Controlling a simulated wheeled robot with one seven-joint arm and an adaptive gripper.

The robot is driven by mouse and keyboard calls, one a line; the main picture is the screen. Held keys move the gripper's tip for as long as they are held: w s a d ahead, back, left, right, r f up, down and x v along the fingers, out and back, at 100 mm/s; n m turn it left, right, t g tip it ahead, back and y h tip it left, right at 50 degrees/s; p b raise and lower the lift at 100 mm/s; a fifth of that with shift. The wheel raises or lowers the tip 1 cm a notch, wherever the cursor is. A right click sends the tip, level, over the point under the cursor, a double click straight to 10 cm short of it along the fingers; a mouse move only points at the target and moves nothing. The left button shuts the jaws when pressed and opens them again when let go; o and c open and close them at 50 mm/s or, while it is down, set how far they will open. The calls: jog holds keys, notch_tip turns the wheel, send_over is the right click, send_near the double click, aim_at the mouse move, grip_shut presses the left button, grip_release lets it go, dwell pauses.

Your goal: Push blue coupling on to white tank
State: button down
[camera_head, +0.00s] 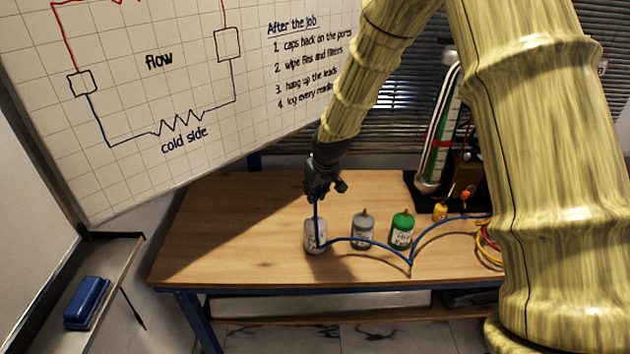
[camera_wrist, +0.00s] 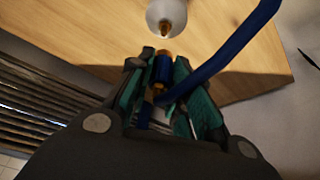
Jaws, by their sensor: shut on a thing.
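My gripper (camera_head: 318,192) is above the white tank (camera_head: 315,237) on the wooden bench. In the wrist view my gripper (camera_wrist: 165,92) has its teal pads on either side of the blue coupling (camera_wrist: 163,68), shut on it. The coupling has brass parts, and its brass tip points towards the white tank (camera_wrist: 166,10). The tank's brass port (camera_wrist: 165,27) shows in the wrist view, with a visible gap between it and the tip. The blue hose (camera_head: 365,241) runs from my gripper down past the tank and off to the right.
A grey tank (camera_head: 362,231) and a green tank (camera_head: 402,231) stand right of the white one, with the hose passing in front. A yellow fitting (camera_head: 440,211) and a gauge rig (camera_head: 440,135) are further right. The bench (camera_head: 230,235) is clear at left. A whiteboard (camera_head: 190,80) hangs behind.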

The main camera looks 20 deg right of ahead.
aim_at(317, 197)
jog(key=shift+w+d+r, duration=0.15)
jog(key=shift+w+r, duration=0.2)
jog(key=shift+r, duration=0.05)
jog(key=shift+s+r, duration=0.1)
jog(key=shift+f+b, duration=1.1)
jog(key=shift+f, duration=1.6)
jog(key=shift+f+b, duration=0.35)
jog(key=shift+f, duration=1)
dwell(0.5)
jog(key=c, duration=0.9)
grip_release()
jog(key=shift+r, duration=0.1)
